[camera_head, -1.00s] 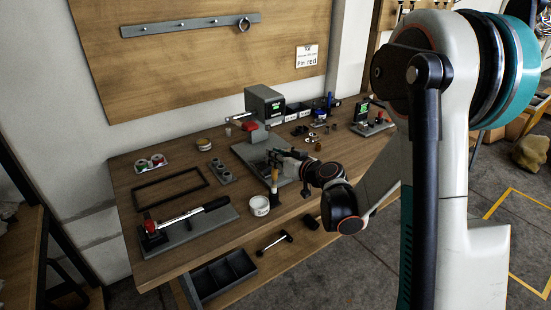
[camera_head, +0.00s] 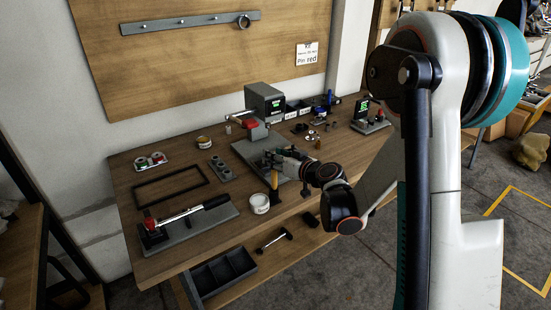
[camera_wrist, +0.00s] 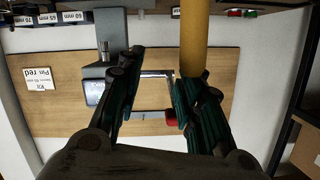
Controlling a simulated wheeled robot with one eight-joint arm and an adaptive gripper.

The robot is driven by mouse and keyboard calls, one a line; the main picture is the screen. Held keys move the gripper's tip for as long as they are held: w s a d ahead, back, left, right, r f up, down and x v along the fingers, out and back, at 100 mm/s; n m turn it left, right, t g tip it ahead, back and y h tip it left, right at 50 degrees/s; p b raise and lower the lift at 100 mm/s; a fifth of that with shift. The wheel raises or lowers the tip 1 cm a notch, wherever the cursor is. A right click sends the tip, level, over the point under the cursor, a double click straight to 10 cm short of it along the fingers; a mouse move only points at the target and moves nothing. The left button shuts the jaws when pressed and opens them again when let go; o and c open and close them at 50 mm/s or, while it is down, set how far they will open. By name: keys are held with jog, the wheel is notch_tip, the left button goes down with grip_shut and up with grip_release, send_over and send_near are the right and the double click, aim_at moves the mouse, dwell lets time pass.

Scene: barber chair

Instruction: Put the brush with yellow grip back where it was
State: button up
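The brush with yellow grip (camera_head: 274,178) stands roughly upright near the front edge of the workbench, just right of a white round tin (camera_head: 260,203). Its dark lower end is too small to make out clearly. My gripper (camera_head: 274,160) is at the upper end of the yellow grip. In the wrist view, my gripper (camera_wrist: 162,72) has its two dark green fingers wide apart. The yellow grip (camera_wrist: 194,40) is at the right finger, which hides its end. A clear gap separates it from the left finger. I cannot tell whether the right finger touches it.
The workbench (camera_head: 225,230) holds a grey press (camera_head: 265,102) behind my gripper, a black frame (camera_head: 170,188) and a lever tool (camera_head: 190,222) at left. A hammer (camera_head: 272,241) and a dark bin (camera_head: 222,274) are below. The bench's front left has bare wood.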

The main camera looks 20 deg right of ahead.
jog(key=r+p+v, duration=0.1)
jog(key=p+v, duration=0.2)
jog(key=v, duration=0.9)
jog(key=shift+p, duration=0.4)
jog(key=shift+r, duration=0.15)
dwell(0.8)
